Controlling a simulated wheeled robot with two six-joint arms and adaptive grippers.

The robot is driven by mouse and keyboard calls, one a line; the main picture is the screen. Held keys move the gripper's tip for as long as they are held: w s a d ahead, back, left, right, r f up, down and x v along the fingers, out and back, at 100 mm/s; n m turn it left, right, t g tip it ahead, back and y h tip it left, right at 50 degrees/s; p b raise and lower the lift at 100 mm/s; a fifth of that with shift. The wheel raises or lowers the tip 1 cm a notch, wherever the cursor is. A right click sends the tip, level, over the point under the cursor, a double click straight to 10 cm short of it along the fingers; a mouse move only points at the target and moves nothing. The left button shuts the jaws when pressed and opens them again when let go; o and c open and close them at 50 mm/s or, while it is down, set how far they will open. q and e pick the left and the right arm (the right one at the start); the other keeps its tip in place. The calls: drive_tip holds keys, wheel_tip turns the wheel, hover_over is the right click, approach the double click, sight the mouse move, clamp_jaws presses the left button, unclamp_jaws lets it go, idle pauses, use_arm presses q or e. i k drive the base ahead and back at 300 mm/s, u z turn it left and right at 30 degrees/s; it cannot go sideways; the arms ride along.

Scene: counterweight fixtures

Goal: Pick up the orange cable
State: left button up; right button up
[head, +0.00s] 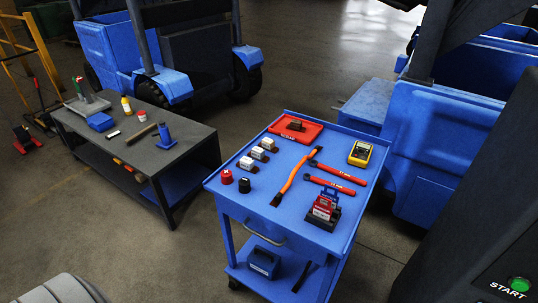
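The orange cable (291,181) lies on the top of the blue cart (237,206), near its middle. It is a slightly bent orange strip with black ends, running from upper right to lower left. Nothing lies over it. Neither of my grippers shows in the head view.
Red-handled tools (333,176) lie right of the cable. A yellow meter (360,153), red tray (295,131), small white-topped blocks (258,153), red and black knobs (227,177) and red-black device (323,207) share the top. A dark workbench (185,140) stands left; a START panel (480,230) is right.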

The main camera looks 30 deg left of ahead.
sight(275, 202)
drive_tip(key=u, duration=0.8)
drive_tip(key=i, duration=0.8)
drive_tip(key=u, duration=0.75)
